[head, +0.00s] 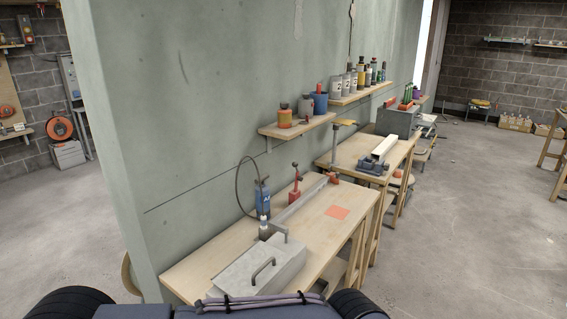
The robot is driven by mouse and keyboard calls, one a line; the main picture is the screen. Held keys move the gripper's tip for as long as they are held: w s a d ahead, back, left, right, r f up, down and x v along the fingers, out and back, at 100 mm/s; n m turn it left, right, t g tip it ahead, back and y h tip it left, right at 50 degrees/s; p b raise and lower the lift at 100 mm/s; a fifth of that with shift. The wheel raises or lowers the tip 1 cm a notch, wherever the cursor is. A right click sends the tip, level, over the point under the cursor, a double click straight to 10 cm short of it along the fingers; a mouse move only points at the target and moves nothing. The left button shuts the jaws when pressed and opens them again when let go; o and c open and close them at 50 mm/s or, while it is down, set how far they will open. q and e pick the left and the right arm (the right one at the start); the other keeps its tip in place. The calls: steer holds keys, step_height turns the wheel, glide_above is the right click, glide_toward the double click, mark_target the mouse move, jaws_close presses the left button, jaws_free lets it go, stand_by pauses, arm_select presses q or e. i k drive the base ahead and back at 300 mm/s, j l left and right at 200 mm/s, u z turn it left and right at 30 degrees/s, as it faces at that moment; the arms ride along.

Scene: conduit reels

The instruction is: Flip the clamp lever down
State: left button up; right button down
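A small red upright device (295,187) stands on the near wooden workbench against the green wall. It has a thin stem with a dark red knob on top and may be the clamp with its lever raised, but it is too small to be sure. A long grey bar (300,202) lies in front of it, with an orange-red piece (333,178) at its far end. Neither of my grippers shows in the head view.
A second bench (350,150) stands beyond. Wall shelves (297,129) hold cans. Open concrete floor (470,220) lies to the right.

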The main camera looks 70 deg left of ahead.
mark_target(295, 164)
steer(key=i+j+u, duration=0.15)
steer(key=i+u, duration=0.75)
steer(key=i+l+u, duration=0.1)
steer(key=i+u, duration=0.6)
steer(key=u, duration=0.15)
steer(key=i+u, duration=0.35)
steer(key=u, duration=0.15)
steer(key=i+l+u, duration=0.2)
steer(key=u, duration=0.25)
steer(key=i+u, duration=0.2)
steer(key=u, duration=0.2)
steer(key=i+u, duration=0.2)
steer(key=u, duration=0.15)
steer(key=i+l+u, duration=0.1)
steer(key=u, duration=0.3)
steer(key=i+l+u, duration=0.2)
steer(key=u, duration=0.2)
steer(key=i, duration=0.05)
